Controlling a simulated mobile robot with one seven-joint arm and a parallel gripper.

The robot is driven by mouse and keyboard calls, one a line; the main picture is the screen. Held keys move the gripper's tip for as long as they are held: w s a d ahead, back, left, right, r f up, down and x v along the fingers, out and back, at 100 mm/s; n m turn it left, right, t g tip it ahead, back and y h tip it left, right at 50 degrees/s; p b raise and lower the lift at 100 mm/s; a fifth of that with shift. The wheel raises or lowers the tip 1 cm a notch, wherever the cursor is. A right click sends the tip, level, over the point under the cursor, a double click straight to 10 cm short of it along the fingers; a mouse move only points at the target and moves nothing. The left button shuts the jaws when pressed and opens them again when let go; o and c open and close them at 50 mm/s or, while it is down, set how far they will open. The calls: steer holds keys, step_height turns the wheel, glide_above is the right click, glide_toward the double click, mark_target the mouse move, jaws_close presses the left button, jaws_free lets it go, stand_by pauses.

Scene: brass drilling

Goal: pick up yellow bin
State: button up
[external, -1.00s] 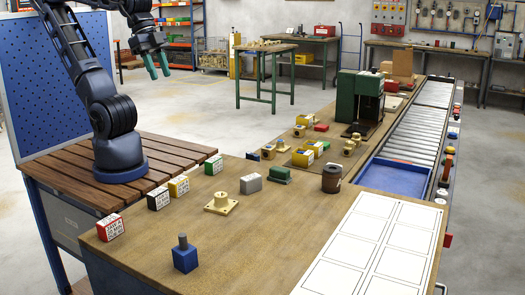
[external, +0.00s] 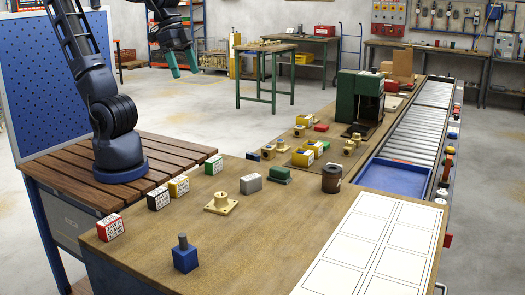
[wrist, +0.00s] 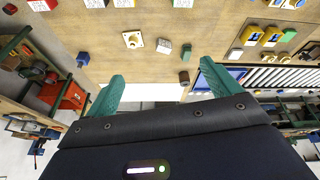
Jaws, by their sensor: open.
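Yellow bin-like boxes (external: 303,157) stand in a small group on the long wooden bench, beyond the green block. Another yellow box with a white label (external: 179,187) stands in a row of labelled boxes near the slatted table. I cannot tell which one is the yellow bin. In the wrist view, yellow boxes (wrist: 270,37) show at the upper right. My gripper (external: 186,72) is open and empty, high above the floor behind the bench and apart from all the boxes. Its two green fingers also show in the wrist view (wrist: 162,72), spread wide.
A brass flanged part (external: 221,204), a grey block (external: 251,184), a brown cylinder (external: 331,179) and a blue block (external: 186,258) stand on the bench. A green press (external: 346,95) and roller conveyor (external: 412,130) are farther right. The near bench middle is clear.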

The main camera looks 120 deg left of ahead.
steer(key=w+a+f+n+g, duration=0.1)
steer(key=w+a+f+n, duration=0.3)
steer(key=w+a, duration=0.65)
steer(key=n+g, duration=0.3)
steer(key=n, duration=0.8)
glide_toward(303, 152)
steer(key=d+r, duration=0.2)
steer(key=d, duration=0.1)
steer(key=f, duration=0.7)
steer(key=w+f, duration=0.1)
steer(key=f, duration=0.2)
steer(key=shift+a+f, duration=0.3)
steer(key=shift+f, duration=0.1)
steer(key=c, duration=1.1)
